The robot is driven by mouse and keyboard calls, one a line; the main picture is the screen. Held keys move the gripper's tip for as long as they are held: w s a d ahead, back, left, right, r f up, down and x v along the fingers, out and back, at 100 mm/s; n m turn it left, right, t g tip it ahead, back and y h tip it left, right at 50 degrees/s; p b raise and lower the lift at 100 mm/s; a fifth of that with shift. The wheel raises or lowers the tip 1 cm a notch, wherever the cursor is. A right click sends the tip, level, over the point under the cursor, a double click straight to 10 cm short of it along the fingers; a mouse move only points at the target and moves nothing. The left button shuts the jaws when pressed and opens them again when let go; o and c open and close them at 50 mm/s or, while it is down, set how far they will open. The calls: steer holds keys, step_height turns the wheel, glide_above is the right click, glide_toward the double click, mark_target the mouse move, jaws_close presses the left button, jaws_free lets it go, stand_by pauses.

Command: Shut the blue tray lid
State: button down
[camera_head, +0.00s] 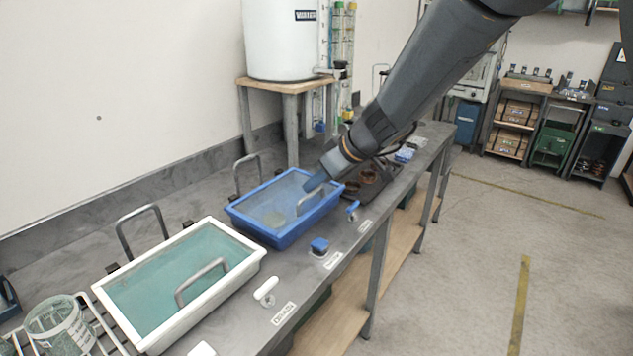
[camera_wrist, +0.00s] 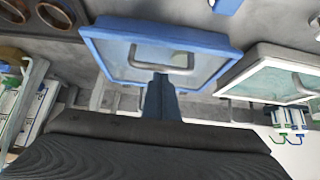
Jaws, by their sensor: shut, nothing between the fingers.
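The blue tray (camera_head: 262,232) stands on the grey bench in the middle of the head view. Its clear lid (camera_head: 270,203) looks flat, lying across the tray inside the blue rim. A grey lid handle (camera_head: 308,201) stands up near its right side. My gripper (camera_head: 314,184) is shut and empty, its tip over the right part of the lid. In the wrist view, the fingers (camera_wrist: 160,82) point at the lid (camera_wrist: 114,52), close to the handle (camera_wrist: 190,60). I cannot tell whether they touch it. Part of the tray's back right is hidden by my gripper.
A white tray (camera_head: 160,337) with a teal lid stands to the left. Upright grey loops (camera_head: 239,163) rise behind both trays. Small blue (camera_head: 319,245) and white (camera_head: 265,289) knobs line the bench front. A white tank (camera_head: 283,40) stands behind. The floor at right is clear.

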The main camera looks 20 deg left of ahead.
steer(key=shift+s+d+f, duration=0.1)
steer(key=shift+d+f, duration=0.15)
steer(key=shift+f, duration=0.2)
steer(key=shift+s+d+f, duration=0.1)
steer(key=shift+d+f, duration=0.1)
steer(key=shift+f, duration=0.2)
steer(key=r, duration=0.2)
steer(key=a+r, duration=0.1)
steer(key=w+a+r, duration=0.1)
steer(key=r, duration=0.1)
steer(key=shift+r+p, duration=0.3)
steer(key=shift+p, duration=0.1)
steer(key=b+v, duration=0.2)
steer(key=v, duration=0.7)
steer(key=s+d+f+m+h, duration=0.2)
steer(key=s+d+f+m, duration=0.2)
steer(key=d, duration=0.8)
steer(key=s+d+f+m+g+h, duration=0.1)
steer(key=s+d+f+m+h, duration=0.2)
steer(key=s+d+f, duration=0.6)
steer(key=s+d+f+m+g+h, duration=0.1)
steer(key=s+d+f+m, duration=0.5)
steer(key=d, duration=0.9)
steer(key=shift+s+d+f+m+h, duration=0.25)
steer(key=shift+m+h, duration=0.35)
steer(key=shift+h, duration=0.3)
